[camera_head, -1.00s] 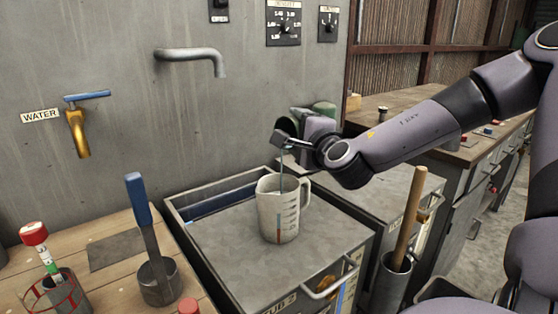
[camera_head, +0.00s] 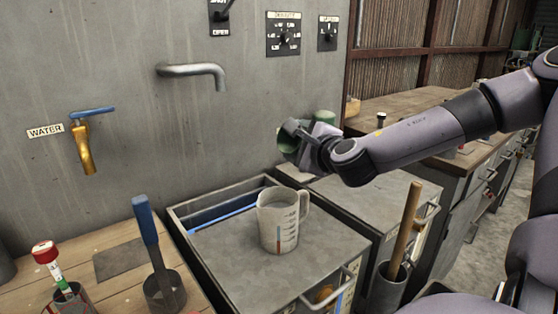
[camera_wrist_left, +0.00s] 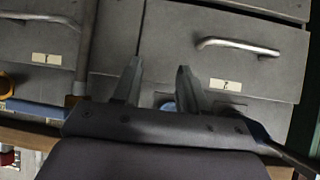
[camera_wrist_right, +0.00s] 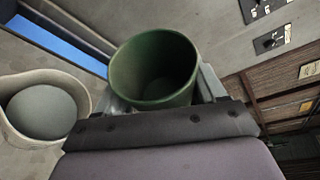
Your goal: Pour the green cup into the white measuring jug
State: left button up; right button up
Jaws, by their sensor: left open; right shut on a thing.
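The white measuring jug (camera_head: 270,230) stands upright on the grey drawer-unit top, its handle to the right. It also shows in the right wrist view (camera_wrist_right: 14,132), with grey contents inside. My right gripper (camera_head: 298,142) is shut on the green cup (camera_head: 286,141) above and behind the jug, apart from it. The cup's open mouth and dark inside show in the right wrist view (camera_wrist_right: 152,68); I cannot tell whether anything is left in it. No stream shows now. My left gripper (camera_wrist_left: 158,70) is open and empty in front of drawer fronts, outside the head view.
A metal spout (camera_head: 195,70) and a brass water tap (camera_head: 83,150) stick out from the wall. A blue-handled tool (camera_head: 148,225) stands in a holder at left. A wooden-handled tool (camera_head: 406,225) stands in a pot at right.

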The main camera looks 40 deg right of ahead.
dwell(0.3)
jog(key=shift+r+m+p, duration=0.25)
jog(key=shift+m+p, duration=0.15)
jog(key=shift+p, duration=0.05)
jog(key=m+y+p, duration=0.1)
jog(key=m+p, duration=0.1)
jog(key=p, duration=0.1)
jog(key=shift+r+g+y, duration=0.1)
jog(key=shift+g+y, duration=0.2)
jog(key=shift+m+p, duration=0.3)
jog(key=shift+m, duration=0.1)
jog(key=shift+f, duration=0.35)
